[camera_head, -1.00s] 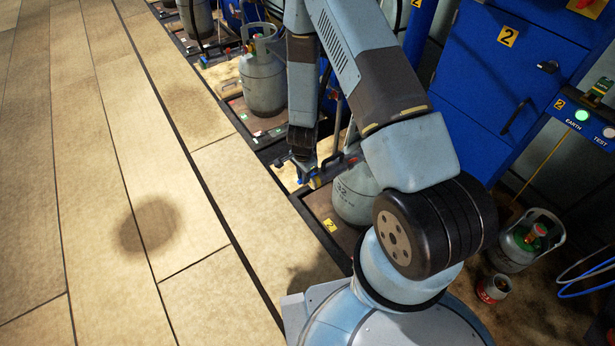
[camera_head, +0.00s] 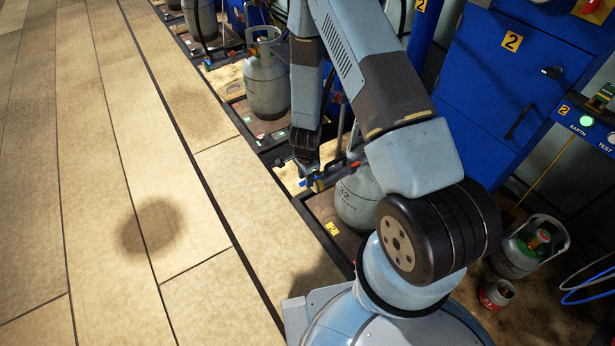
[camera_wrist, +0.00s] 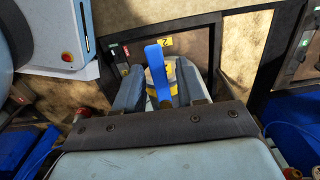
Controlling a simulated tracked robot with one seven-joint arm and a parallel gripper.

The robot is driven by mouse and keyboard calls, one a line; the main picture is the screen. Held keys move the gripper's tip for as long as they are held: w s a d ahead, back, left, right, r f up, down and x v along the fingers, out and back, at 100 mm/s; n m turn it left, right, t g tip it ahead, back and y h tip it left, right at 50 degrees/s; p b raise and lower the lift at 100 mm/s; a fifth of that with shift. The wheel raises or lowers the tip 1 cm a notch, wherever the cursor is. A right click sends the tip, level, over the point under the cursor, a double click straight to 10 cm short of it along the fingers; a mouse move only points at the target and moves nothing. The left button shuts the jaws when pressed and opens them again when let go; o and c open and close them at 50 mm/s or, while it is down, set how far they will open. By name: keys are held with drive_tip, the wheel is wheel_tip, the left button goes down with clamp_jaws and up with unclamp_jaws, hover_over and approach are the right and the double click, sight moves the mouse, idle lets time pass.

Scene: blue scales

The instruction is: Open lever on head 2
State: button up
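A blue lever (camera_wrist: 156,68) stands up between the two fingers of my gripper (camera_wrist: 160,85) in the wrist view. The fingers are apart, one on each side of the lever, and I see gaps beside it. Yellow parts of the head (camera_wrist: 171,88) show behind the lever. A yellow label with a 2 (camera_wrist: 166,42) is just beyond it. In the head view my gripper (camera_head: 308,178) points down over the blue and yellow fittings beside a grey gas cylinder (camera_head: 359,200). The lever itself is too small and partly hidden there to make out.
A yellow 2 label (camera_head: 332,228) lies on the scale frame. Another grey cylinder (camera_head: 266,88) stands farther back. A blue cabinet (camera_head: 510,80) is at the right. A cylinder with a green top (camera_head: 530,245) stands at lower right. The tiled floor (camera_head: 100,180) at left is clear.

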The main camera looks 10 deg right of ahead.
drive_tip(key=shift+o, duration=0.3)
drive_tip(key=shift+s, duration=0.1)
drive_tip(key=shift+r, duration=0.1)
drive_tip(key=shift+r, duration=0.2)
wheel_tip(320, 180, up, 13)
idle(0.4)
drive_tip(key=shift+r, duration=0.1)
idle(0.3)
